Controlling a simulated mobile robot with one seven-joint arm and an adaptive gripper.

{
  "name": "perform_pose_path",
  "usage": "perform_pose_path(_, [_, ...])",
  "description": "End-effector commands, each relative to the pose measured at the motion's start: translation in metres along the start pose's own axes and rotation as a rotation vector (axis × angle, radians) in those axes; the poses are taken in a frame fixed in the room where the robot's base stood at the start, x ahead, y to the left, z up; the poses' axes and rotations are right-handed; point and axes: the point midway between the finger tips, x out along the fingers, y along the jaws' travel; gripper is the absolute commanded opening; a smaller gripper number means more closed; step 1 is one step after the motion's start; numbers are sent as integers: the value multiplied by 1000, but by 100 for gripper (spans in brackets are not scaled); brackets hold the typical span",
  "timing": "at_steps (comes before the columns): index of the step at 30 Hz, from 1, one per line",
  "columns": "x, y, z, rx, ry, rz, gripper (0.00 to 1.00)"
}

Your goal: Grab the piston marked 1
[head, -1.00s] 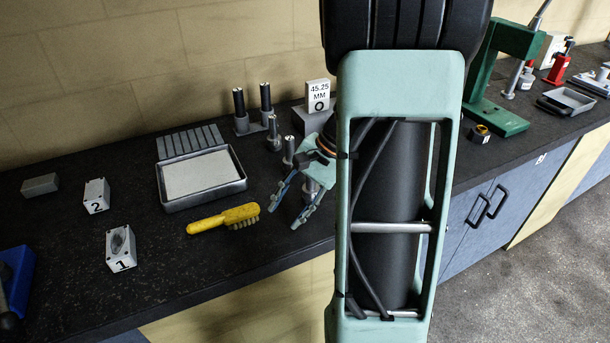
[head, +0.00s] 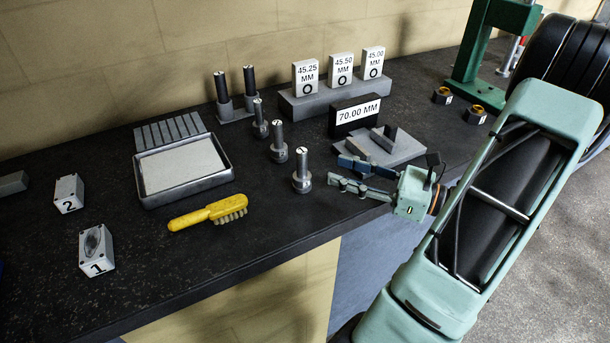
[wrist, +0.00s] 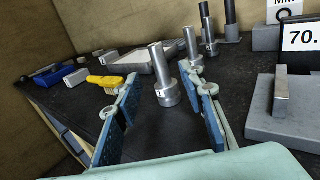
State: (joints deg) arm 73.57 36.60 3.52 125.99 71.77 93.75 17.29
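Three grey pistons with thin rods on wide round bases stand in a row on the black bench. The nearest piston (head: 302,172) has a small mark on its top; I cannot read it surely as 1. Behind it stand the middle piston (head: 278,142) and the far piston (head: 260,121). My gripper (head: 338,171) is open and empty, just right of the nearest piston, fingers pointing at it. In the wrist view, the nearest piston (wrist: 163,76) stands upright beyond and between my open fingers (wrist: 165,95), apart from them.
A grey plate with loose blocks (head: 400,150) lies beside my fingers, with a black 70.00 MM block (head: 352,116) behind. A yellow brush (head: 208,213), a tray (head: 188,200) and blocks marked 1 (head: 97,250) and 2 (head: 68,193) lie left. The bench's front edge is close.

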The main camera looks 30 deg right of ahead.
Motion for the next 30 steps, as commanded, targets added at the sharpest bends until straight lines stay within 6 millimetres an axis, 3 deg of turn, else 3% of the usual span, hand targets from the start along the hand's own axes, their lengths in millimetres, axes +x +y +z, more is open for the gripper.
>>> perform_pose_path(6, [36, 2, 0, 1, 0, 5, 37])
perform_pose_path(13, [54, 2, 0, 0, 2, 5, 37])
perform_pose_path(21, [92, 3, -1, 0, 2, 5, 37])
perform_pose_path(30, [98, 2, -2, -1, 3, 3, 37])
